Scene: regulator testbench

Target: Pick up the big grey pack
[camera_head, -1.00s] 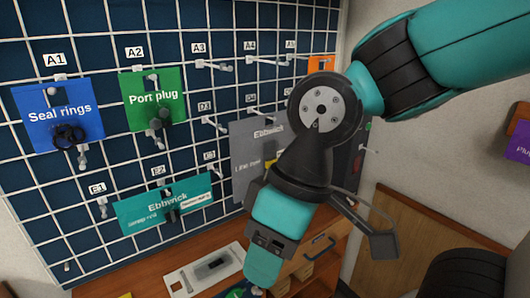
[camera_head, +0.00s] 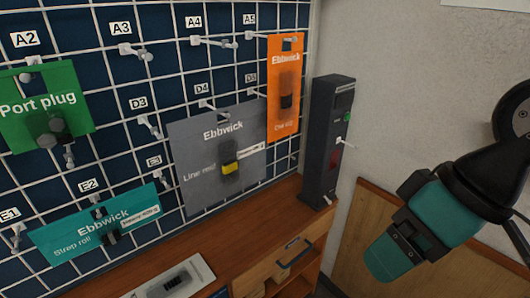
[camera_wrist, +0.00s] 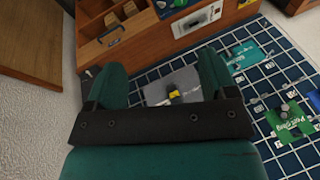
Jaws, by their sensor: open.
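The big grey pack (camera_head: 205,145), marked Ebbwick with a yellow item in its middle, hangs on the grid board under the D4 label. My gripper (camera_wrist: 162,72) is open and empty. In the head view my gripper (camera_head: 392,255) is at the right, well apart from the pack, before the wall and wooden panel. In the wrist view the grey pack (camera_wrist: 156,92) appears between the two teal fingers, at a distance, with its lower part in the picture hidden by the gripper body.
An orange pack (camera_head: 285,70) hangs right of the grey one, a teal pack (camera_head: 75,235) lower left, a green pack (camera_head: 25,105) at far left. Empty hooks stick out nearby. A dark upright device (camera_head: 325,140) stands on the wooden bench (camera_head: 235,250), right of the board.

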